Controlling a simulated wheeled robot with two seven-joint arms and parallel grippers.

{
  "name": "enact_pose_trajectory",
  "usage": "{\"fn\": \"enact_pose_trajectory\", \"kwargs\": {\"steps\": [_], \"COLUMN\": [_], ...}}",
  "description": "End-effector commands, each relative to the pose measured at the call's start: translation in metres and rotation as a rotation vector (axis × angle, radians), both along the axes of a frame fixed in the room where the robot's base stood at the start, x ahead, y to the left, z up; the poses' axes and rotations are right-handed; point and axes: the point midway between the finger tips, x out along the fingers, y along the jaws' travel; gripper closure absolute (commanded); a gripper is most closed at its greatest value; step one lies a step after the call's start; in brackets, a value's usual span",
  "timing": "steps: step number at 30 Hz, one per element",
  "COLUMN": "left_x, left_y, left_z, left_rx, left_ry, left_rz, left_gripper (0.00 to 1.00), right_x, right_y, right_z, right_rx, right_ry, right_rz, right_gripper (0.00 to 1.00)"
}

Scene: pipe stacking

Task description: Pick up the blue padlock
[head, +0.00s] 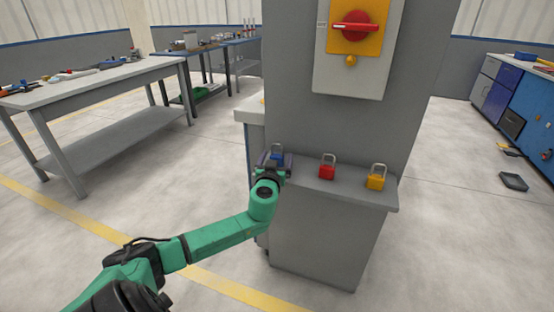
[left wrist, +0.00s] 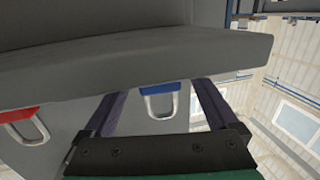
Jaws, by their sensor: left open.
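The blue padlock (head: 277,155) stands upright at the left end of the grey ledge (head: 346,187), partly hidden by my left gripper (head: 273,161). In the left wrist view, which is upside down, the blue padlock (left wrist: 159,89) shows its metal shackle and a strip of its blue body. The fingers of my left gripper (left wrist: 161,92) are open, one on each side of the padlock, with gaps visible beside the shackle. I cannot tell how far the tips reach around the body. My right gripper is in neither view.
A red padlock (head: 327,172) and a yellow padlock (head: 376,182) stand to the right on the same ledge. The grey cabinet rises behind, with a red rotary switch (head: 354,27) on it. A workbench (head: 100,78) stands at the left. The floor between is clear.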

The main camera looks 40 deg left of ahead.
Motion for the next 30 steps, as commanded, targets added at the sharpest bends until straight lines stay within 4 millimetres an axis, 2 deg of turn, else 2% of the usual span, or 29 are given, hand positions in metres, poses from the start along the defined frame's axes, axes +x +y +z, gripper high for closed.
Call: {"fn": "enact_pose_trajectory", "kwargs": {"steps": [6, 7, 11, 12, 14, 23, 26, 30], "left_x": [0.003, 0.003, 0.003, 0.002, 0.002, 0.003, 0.003, 0.003], "left_y": [0.001, 0.001, 0.001, 0.001, 0.001, 0.001, 0.001, 0.000], "left_z": [-0.001, -0.001, -0.001, -0.001, -0.001, 0.003, 0.014, 0.046], "left_rx": [-0.001, -0.001, -0.001, -0.001, -0.001, -0.002, -0.001, -0.003], "left_ry": [0.000, 0.000, 0.000, 0.000, 0.000, -0.001, -0.002, -0.005], "left_rz": [-0.001, -0.001, -0.001, -0.001, -0.001, -0.001, -0.001, -0.003], "left_gripper": [0.07, 0.11, 0.61, 0.76, 0.99, 1.00, 1.00, 1.00], "right_x": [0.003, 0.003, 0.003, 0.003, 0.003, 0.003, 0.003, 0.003], "right_y": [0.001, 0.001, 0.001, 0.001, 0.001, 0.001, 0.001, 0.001], "right_z": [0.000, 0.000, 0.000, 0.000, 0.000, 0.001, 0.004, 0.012], "right_rx": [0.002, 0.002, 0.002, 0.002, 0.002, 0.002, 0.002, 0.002], "right_ry": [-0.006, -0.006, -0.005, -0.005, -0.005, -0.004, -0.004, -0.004], "right_rz": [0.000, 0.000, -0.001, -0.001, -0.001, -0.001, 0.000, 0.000], "right_gripper": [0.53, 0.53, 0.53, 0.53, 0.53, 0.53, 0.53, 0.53]}}
